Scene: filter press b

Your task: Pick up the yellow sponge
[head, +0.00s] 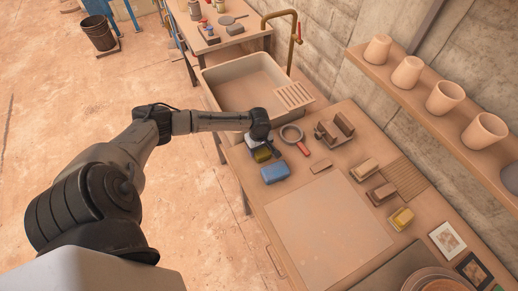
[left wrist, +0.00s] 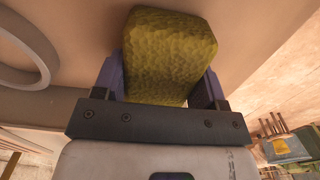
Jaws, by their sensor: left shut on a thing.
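The yellow sponge (left wrist: 168,48), dull olive-yellow and textured, sits between the two fingers of my left gripper (left wrist: 160,78) in the left wrist view, with a finger on each side. My left gripper (head: 261,145) is shut on it. In the head view the sponge (head: 263,155) shows just below the gripper, near the table's left edge beside the sink. I cannot tell whether it touches the table. My right gripper is in neither view.
A blue block (head: 275,173) lies close in front of the sponge. The sink (head: 245,85) is behind. A large pale board (head: 328,222) lies clear. A shelf with cups (head: 407,72) overhangs the right.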

